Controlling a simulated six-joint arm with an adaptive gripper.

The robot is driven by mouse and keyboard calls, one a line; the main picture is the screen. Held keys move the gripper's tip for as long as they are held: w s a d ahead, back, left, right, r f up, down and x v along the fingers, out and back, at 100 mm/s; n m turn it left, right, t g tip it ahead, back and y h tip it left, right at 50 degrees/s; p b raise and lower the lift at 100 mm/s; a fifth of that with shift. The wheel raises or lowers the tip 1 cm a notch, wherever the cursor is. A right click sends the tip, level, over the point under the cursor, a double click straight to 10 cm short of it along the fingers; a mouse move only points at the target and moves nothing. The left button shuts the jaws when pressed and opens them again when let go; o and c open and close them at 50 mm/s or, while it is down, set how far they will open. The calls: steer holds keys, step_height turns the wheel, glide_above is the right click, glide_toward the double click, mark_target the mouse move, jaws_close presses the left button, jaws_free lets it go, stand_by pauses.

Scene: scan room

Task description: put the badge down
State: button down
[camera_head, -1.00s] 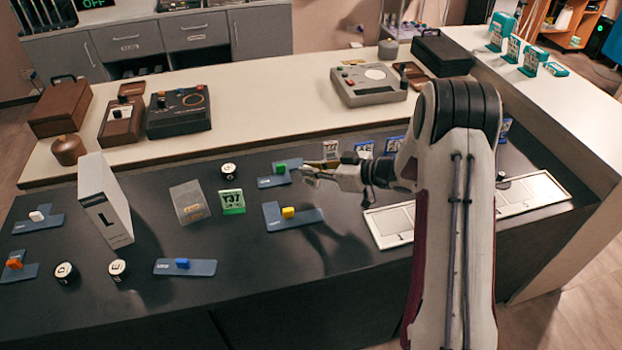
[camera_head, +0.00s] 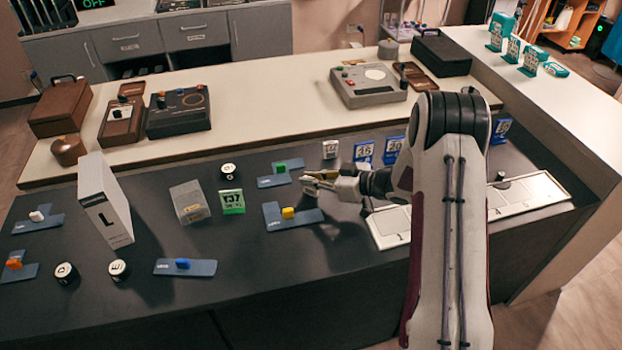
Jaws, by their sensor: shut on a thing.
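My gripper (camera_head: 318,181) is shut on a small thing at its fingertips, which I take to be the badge. It is too small and too covered by the fingers to make out its face. The gripper is over the dark counter, just right of and behind the yellow block (camera_head: 288,213) on its blue plate. The green block (camera_head: 279,167) on another blue plate is to its upper left. A green T37 card (camera_head: 231,201) stands farther left. Blue number cards (camera_head: 364,151) and a white card (camera_head: 330,149) stand behind the gripper.
A pale tray (camera_head: 391,225) with marked sections lies right of the gripper, partly hidden by my arm. Round black-and-white pieces (camera_head: 118,269) stand at the front left. The front middle counter is bare.

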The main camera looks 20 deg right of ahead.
steer(key=shift+f, duration=0.1)
steer(key=c, duration=2.1)
jaws_free()
steer(key=shift+c, duration=0.2)
steer(key=shift+s+d+r, duration=0.25)
steer(key=shift+d+r, duration=0.05)
steer(key=shift+d, duration=0.05)
steer(key=v, duration=1.1)
steer(key=shift+s, duration=0.1)
steer(key=shift+r, duration=0.1)
